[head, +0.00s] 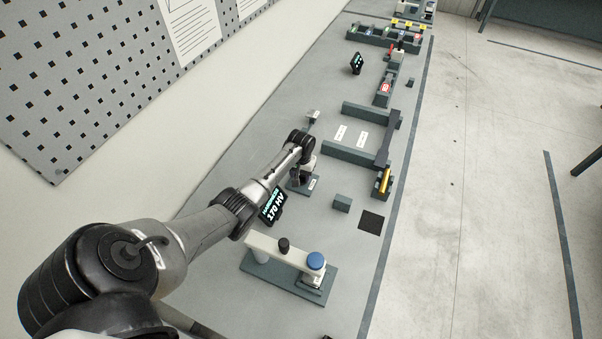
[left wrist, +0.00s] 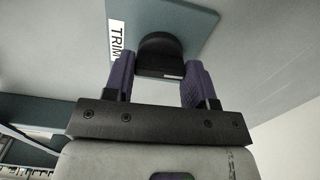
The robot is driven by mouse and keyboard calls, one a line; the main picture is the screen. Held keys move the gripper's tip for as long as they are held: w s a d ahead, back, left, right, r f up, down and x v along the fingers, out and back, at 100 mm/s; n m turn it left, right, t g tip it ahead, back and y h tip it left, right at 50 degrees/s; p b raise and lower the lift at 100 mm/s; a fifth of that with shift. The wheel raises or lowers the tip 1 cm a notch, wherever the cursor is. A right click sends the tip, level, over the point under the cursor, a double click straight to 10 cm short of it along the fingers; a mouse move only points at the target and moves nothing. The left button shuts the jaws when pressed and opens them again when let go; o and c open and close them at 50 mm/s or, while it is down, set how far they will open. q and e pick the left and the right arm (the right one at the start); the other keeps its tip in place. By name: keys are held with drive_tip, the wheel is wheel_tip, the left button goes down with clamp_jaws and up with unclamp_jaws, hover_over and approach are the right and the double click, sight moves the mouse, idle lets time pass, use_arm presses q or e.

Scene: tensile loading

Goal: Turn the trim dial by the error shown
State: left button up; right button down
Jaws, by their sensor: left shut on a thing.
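The trim dial (left wrist: 160,48) is a black round knob on a grey-teal plate (left wrist: 203,28) with a white TRIM label (left wrist: 117,40), seen in the left wrist view. My left gripper (left wrist: 158,75) has its two purple fingers on either side of the dial and is shut on it. In the head view the left gripper (head: 302,174) reaches down at the small plate (head: 302,188), and my arm hides most of the dial. A dark display (head: 271,204) reads 170 HV, with a smaller line above it. My right gripper is not in view.
A tester with a blue knob (head: 316,260) and a black knob (head: 284,244) stands near the front. A small grey block (head: 342,203) and a dark square pad (head: 371,222) lie to the right. A grey frame (head: 352,155) and a rack (head: 372,37) stand farther back.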

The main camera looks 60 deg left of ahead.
use_arm(q)
drive_tip(key=shift+r+n+p, duration=0.2)
drive_tip(key=shift+n+p, duration=0.9)
drive_tip(key=n+p, duration=0.2)
drive_tip(key=shift+n, duration=0.3)
drive_tip(key=n+p, duration=0.1)
drive_tip(key=n, duration=0.2)
drive_tip(key=shift+f, duration=0.15)
drive_tip(key=shift+n+p, duration=0.5)
drive_tip(key=shift+n, duration=1.1)
drive_tip(key=shift+f, duration=0.1)
